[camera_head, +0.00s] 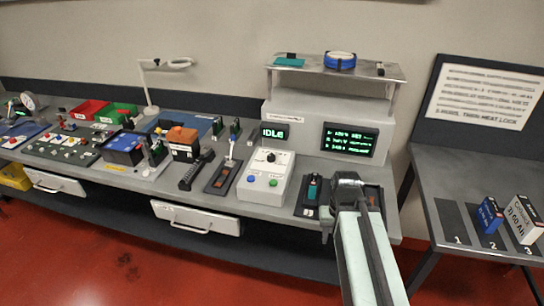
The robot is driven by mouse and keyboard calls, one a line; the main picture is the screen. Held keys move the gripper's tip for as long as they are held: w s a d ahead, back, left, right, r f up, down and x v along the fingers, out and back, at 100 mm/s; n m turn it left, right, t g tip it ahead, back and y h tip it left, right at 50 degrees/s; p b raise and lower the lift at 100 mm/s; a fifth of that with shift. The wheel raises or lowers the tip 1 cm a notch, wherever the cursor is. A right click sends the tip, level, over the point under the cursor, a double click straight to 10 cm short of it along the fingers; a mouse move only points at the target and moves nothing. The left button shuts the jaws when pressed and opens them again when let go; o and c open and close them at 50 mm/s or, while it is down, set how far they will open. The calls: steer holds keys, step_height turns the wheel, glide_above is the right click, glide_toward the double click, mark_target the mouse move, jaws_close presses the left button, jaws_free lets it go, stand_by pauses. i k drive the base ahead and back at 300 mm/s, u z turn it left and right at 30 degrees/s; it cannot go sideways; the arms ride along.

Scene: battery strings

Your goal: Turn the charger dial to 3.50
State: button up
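The charger (256,191) is a pale box on the bench with a sloped front panel. Its small black dial (271,157) sits in the upper middle of that panel; the setting is too small to read. A blue button (252,178) and a green button (273,182) are below the dial. A small display (273,134) behind it reads IDLE. My gripper (345,180) is at the bench's front edge, to the right of the charger and apart from the dial. Its fingers are hidden by its own dark body, so its opening does not show.
A green-text screen (349,140) stands behind my gripper. A dark holder with a teal piece (313,189) lies between charger and gripper. A lever switch (229,160) stands left of the charger. A side table (450,226) with boxes is at right.

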mark_target(271, 158)
steer(key=z, duration=0.05)
steer(key=k, duration=1.1)
steer(key=u, duration=0.75)
steer(key=i, duration=1.2)
steer(key=z, duration=0.5)
